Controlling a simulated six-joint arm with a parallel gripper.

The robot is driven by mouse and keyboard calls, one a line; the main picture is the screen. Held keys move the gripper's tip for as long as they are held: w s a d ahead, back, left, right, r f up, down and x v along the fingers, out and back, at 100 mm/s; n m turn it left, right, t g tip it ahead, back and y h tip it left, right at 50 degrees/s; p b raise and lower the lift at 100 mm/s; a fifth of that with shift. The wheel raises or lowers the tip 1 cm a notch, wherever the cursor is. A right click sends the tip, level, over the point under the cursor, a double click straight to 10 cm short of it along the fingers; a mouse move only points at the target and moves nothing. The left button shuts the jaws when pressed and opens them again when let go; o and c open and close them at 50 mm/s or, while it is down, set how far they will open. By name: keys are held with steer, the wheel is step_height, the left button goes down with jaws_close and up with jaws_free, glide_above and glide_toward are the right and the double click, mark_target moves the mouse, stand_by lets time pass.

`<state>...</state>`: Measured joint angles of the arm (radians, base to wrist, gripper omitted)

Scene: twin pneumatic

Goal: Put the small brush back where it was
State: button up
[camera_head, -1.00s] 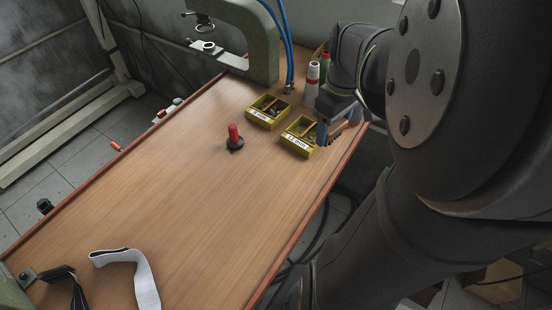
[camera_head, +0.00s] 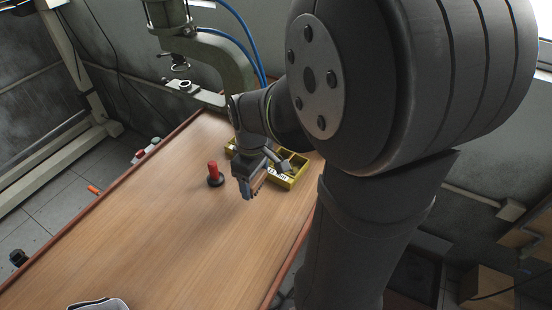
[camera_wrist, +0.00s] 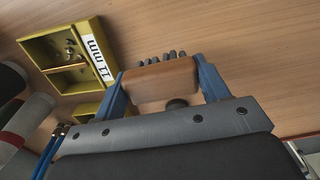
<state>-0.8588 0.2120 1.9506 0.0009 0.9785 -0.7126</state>
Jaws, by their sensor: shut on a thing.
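The small brush (camera_wrist: 163,80) has a brown wooden body with a row of dark bristles. In the wrist view it sits between the two blue fingers of my gripper (camera_wrist: 160,84), which is shut on it. In the head view my gripper (camera_head: 249,186) hangs over the table in front of the yellow bins, right of the red-handled tool. The brush (camera_head: 260,181) shows there only as a small brown strip, partly hidden by the gripper. I cannot tell its exact height above the table.
A yellow bin labelled 11 mm (camera_head: 297,180) stands just right of my gripper; another is mostly hidden behind the gripper. A red-handled tool (camera_head: 214,170) stands upright on the left. A green press frame (camera_head: 228,62) stands behind. The table (camera_head: 170,240) nearer the camera is largely clear.

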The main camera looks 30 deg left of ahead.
mark_target(255, 190)
steer(key=shift+a+f, duration=0.1)
steer(key=shift+f, duration=2)
steer(key=shift+f, duration=0.15)
steer(key=o, duration=0.9)
steer(key=shift+o, duration=0.2)
step_height(255, 190, up, 12)
steer(key=shift+r, duration=0.2)
steer(key=shift+f, duration=0.15)
